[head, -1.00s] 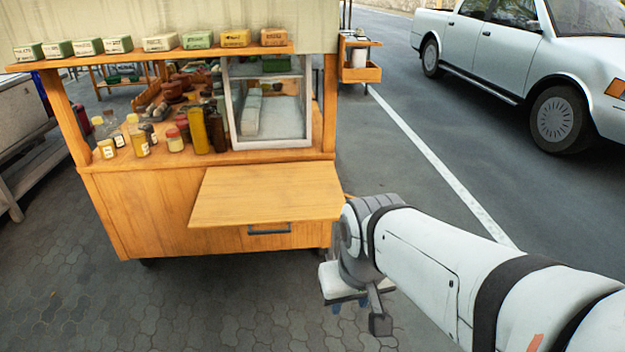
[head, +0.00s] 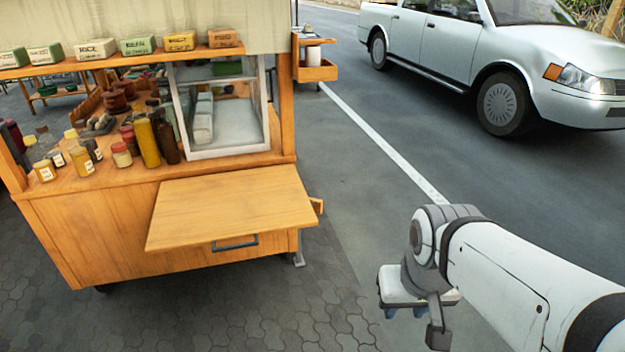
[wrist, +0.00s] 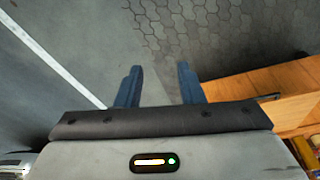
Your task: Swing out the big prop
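A wooden food cart (head: 120,228) stands at the left in the head view, with a flat fold-out shelf (head: 230,208) on its front. A thin grey metal leg (head: 299,250) shows at the cart's lower right corner. A small wooden piece (head: 317,206) juts from its right side. I cannot tell which of these, if any, is the big prop. My gripper (head: 404,312) is right of the cart, apart from it, over the ground. In the wrist view its two blue fingers (wrist: 160,86) are spread with nothing between them.
A drawer handle (head: 235,243) sits under the shelf. Bottles and jars (head: 148,143) and a glass case (head: 215,110) stand on the counter. A small side shelf (head: 315,70) sticks out at the back right. A white car (head: 480,65) is parked beyond. Paving right of the cart is clear.

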